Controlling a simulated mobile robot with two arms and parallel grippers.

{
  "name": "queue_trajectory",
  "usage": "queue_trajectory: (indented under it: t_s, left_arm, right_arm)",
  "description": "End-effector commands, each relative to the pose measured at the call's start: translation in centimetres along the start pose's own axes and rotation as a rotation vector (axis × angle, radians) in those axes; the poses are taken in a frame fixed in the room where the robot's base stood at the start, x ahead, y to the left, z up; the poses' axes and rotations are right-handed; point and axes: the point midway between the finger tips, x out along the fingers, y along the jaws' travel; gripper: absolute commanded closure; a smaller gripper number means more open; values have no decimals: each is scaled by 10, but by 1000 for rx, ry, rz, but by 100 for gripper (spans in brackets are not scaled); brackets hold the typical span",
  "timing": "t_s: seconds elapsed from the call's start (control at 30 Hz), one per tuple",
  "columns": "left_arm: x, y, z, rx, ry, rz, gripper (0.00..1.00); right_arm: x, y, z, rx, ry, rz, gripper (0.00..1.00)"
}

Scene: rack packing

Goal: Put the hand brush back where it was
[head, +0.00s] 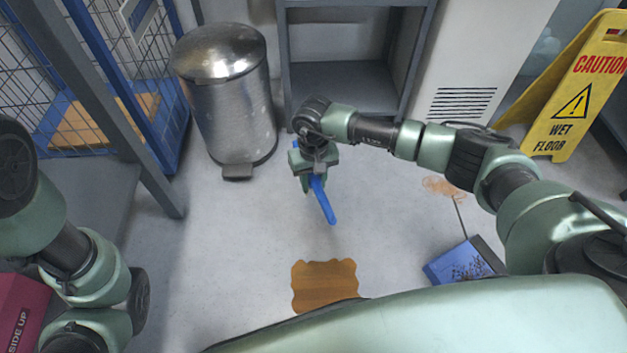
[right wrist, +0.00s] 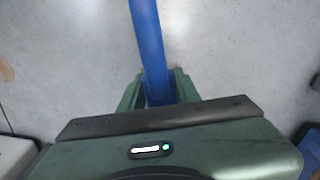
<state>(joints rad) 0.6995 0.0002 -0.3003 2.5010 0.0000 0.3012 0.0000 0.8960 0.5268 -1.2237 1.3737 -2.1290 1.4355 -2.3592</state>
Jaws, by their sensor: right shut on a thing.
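The hand brush shows as a long blue handle (head: 324,203) in the head view, slanting down over the floor. My right gripper (head: 312,180) is shut around it. In the right wrist view the blue handle (right wrist: 149,45) runs up out of the picture from between the green fingers of the gripper (right wrist: 158,90). I cannot make out the bristles. My left arm shows at the lower left of the head view, but its gripper is not in view.
A steel pedal bin (head: 230,110) stands left of a grey shelf rack (head: 345,85). A brown wavy-edged patch (head: 325,283) lies on the floor. A yellow wet-floor sign (head: 570,95) stands beyond.

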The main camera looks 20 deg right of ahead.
Motion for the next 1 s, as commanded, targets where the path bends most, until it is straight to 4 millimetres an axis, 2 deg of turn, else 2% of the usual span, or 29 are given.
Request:
queue_trajectory:
  t_s: [0.03,0.7,1.0]
  left_arm:
    - [-6,1,-2,0,0,0,64]
    - [-54,12,-19,0,0,1,64]
    - [-68,14,-24,0,0,1,64]
  right_arm:
    - [8,0,0,0,0,-1,100]
    - [75,0,-1,1,1,0,100]
    - [93,0,0,1,1,0,100]
